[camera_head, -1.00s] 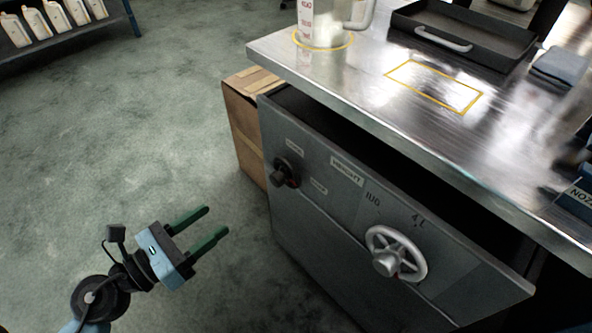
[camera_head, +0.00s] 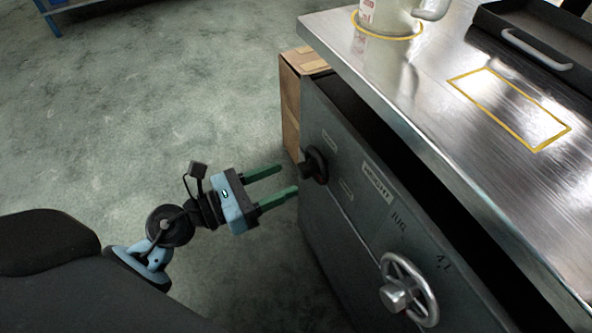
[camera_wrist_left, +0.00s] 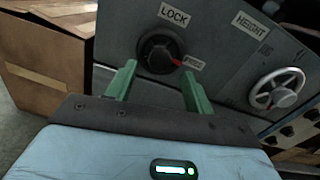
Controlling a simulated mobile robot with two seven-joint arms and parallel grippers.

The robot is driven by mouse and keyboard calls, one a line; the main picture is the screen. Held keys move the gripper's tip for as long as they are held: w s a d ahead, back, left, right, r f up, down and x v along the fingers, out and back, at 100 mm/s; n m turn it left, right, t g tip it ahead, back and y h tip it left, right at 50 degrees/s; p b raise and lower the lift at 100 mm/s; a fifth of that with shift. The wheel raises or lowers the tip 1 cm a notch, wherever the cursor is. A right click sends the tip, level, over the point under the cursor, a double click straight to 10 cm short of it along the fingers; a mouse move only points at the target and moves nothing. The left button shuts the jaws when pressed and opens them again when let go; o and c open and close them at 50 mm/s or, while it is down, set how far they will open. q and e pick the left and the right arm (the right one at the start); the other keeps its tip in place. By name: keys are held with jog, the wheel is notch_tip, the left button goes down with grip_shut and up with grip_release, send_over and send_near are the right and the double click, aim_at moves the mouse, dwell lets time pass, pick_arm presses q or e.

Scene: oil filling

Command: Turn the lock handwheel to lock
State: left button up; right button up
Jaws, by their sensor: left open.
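The lock handwheel (camera_head: 314,166) is a small black knob on the grey front panel of the workbench. In the left wrist view the lock handwheel (camera_wrist_left: 161,52) sits under a "LOCK" label (camera_wrist_left: 174,15), with a red pointer aimed at a lower-right label that seems to read "FREE". My left gripper (camera_head: 288,179) is open and empty, with green fingers pointing at the panel just left of the knob. In the left wrist view its fingertips (camera_wrist_left: 158,72) lie either side of and below the knob, apparently not touching it. My right gripper is not in view.
A spoked metal height handwheel (camera_head: 408,288) is on the same panel, to the right. A cardboard box (camera_head: 291,100) stands behind the panel's left edge. The metal tabletop (camera_head: 440,90) overhangs above, with a jug (camera_head: 391,17) on it. The floor at left is open.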

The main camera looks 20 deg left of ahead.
aim_at(299, 172)
pick_arm(q)
jog(key=shift+x, duration=2.15)
jog(key=c, duration=1)
